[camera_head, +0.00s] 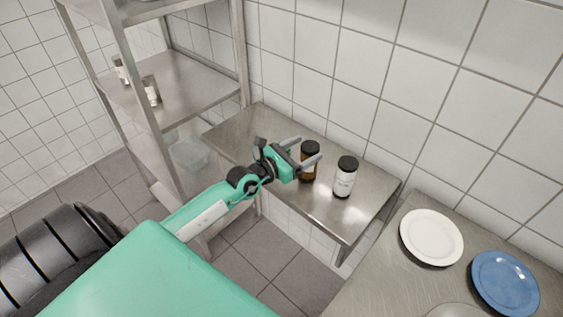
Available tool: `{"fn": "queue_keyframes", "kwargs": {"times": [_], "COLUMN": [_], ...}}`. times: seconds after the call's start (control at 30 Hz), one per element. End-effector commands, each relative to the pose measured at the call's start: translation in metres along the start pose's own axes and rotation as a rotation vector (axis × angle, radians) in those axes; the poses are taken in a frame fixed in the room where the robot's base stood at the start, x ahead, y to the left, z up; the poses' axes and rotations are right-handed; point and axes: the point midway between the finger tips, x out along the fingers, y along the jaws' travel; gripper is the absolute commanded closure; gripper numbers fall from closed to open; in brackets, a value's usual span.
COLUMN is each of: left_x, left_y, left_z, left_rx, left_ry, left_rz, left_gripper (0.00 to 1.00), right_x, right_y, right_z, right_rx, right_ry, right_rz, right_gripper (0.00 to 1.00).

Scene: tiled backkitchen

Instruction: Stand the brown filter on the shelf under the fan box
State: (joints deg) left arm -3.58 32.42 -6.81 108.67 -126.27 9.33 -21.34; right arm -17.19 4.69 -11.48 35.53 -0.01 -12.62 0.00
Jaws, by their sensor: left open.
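A brown bottle (309,172) with a black cap stands upright on the steel side table (240,128). My left gripper (309,148) is open at this bottle, with one finger on each side of its upper part. I cannot tell whether the fingers touch it. A white-labelled bottle (344,181) with a black cap stands just to its right. The steel shelf rack (187,91) is at the upper left. I cannot make out a filter or a fan box by those names. My right gripper is not in view.
Two small containers (151,91) stand on the rack's middle shelf, behind a steel post. A clear bin (190,154) sits lower down. At the right, a steel counter (385,270) holds a white plate (431,237) and a blue plate (505,283). The table's left end is clear.

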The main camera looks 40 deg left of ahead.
Motion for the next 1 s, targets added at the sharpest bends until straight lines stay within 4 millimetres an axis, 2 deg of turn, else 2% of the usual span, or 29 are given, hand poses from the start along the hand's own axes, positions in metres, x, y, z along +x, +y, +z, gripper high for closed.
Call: {"fn": "queue_keyframes", "kwargs": {"times": [0.2, 0.5, 0.7, 1.0], "left_x": [-0.038, -0.080, -0.092, -0.094], "left_y": [-0.001, 0.000, 0.000, 0.000], "left_z": [-0.004, -0.003, -0.001, 0.000], "left_rx": [0.001, 0.001, 0.002, 0.001], "left_ry": [0.003, 0.002, 0.001, 0.000], "left_rz": [-0.001, 0.000, 0.000, 0.000], "left_gripper": [0.29, 0.29, 0.29, 0.29], "right_x": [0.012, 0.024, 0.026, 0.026], "right_y": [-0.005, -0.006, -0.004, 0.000], "right_z": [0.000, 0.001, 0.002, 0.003], "right_rx": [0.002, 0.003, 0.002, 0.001], "right_ry": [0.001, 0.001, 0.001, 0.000], "right_rz": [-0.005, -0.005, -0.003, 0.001], "right_gripper": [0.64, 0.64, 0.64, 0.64]}}
